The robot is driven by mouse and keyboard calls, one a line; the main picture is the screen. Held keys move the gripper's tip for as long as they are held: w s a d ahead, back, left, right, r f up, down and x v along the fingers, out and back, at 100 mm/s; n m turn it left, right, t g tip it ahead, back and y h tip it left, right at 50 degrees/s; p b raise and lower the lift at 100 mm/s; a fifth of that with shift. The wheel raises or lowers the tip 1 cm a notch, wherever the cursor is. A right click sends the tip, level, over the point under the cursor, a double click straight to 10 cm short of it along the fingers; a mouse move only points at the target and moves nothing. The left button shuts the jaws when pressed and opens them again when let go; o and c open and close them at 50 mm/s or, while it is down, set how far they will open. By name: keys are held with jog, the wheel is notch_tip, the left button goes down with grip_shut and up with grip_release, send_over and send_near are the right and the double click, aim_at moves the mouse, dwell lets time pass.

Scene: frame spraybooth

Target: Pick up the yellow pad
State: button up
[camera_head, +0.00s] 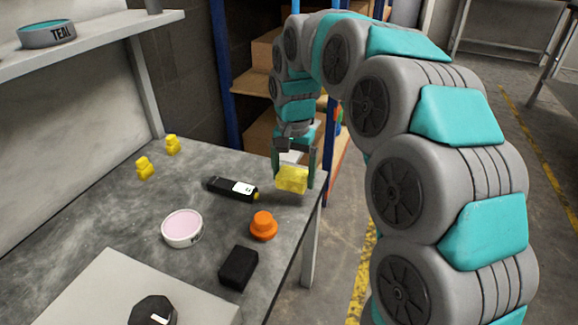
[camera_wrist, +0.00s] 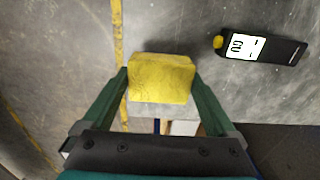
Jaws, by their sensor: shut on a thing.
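The yellow pad (camera_head: 291,180) is a small block between the two fingers of my gripper (camera_head: 294,176), at the right edge of the grey table. In the wrist view the yellow pad (camera_wrist: 160,79) sits between the green fingertips of my gripper (camera_wrist: 160,82), with a finger against each side. My gripper is shut on it. The pad appears to be held above the tabletop near its edge; the exact gap is hard to tell.
On the table (camera_head: 110,215) are a black meter (camera_head: 228,187) just left of the pad, an orange knob (camera_head: 263,226), a black block (camera_head: 239,267), a pink-topped round tin (camera_head: 182,228) and two yellow figures (camera_head: 145,168). A shelf (camera_head: 95,35) overhangs the left. Floor lies beyond the right edge.

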jog(key=s, duration=0.2)
jog(key=s+d, duration=0.1)
jog(key=s, duration=0.2)
jog(key=s+d, duration=0.1)
jog(key=s, duration=0.2)
jog(key=shift+s+d+r, duration=0.25)
jog(key=shift+r, duration=0.15)
